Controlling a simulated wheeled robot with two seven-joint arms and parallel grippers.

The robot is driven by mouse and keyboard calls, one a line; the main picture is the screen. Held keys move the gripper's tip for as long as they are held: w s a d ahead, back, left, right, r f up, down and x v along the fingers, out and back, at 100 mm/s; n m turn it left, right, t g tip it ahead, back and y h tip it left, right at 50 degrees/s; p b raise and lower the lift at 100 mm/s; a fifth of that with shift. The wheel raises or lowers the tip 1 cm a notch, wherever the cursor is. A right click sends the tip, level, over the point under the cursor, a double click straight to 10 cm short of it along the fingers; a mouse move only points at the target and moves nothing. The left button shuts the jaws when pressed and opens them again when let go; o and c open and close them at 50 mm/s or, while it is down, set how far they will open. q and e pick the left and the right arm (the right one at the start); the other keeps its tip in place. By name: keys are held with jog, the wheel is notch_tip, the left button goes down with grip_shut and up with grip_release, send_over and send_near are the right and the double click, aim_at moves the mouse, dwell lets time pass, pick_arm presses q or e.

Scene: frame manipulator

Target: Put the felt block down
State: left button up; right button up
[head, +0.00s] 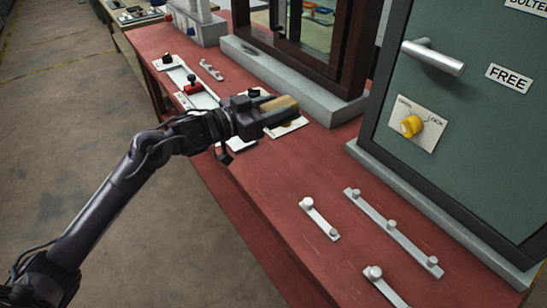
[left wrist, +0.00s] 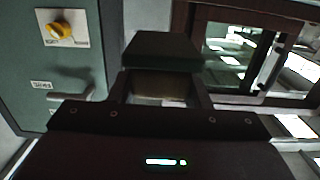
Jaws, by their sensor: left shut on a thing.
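My left gripper (head: 272,109) is shut on the felt block (head: 281,103), which shows as a tan piece between the dark fingers. The gripper is held above the red bench, over a pale plate whose near part shows below it. In the left wrist view a dark green face and a dim brownish part (left wrist: 160,88) of what looks like the block show ahead of the gripper body. The fingers and the gripper hide much of the block. My right gripper is in neither view.
The red bench (head: 270,180) has clear room in front of the gripper. Metal strips with knobs (head: 393,232) lie at the right. A dark-framed window (head: 335,45) and a green door (head: 460,130) with a yellow knob (head: 411,125) stand behind. A red-handled fixture (head: 193,86) lies left.

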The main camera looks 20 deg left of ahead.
aim_at(270, 166)
pick_arm(q)
notch_tip(270, 166, down, 14)
jog(key=shift+f, duration=0.15)
dwell(0.3)
jog(key=o, duration=1)
jog(key=shift+f, duration=0.1)
jog(key=shift+r, duration=0.2)
jog(key=shift+s+a+f, duration=0.15)
jog(key=shift+s+a, duration=0.05)
jog(key=shift+s, duration=0.05)
jog(key=v, duration=1.1)
jog(key=shift+s, duration=0.15)
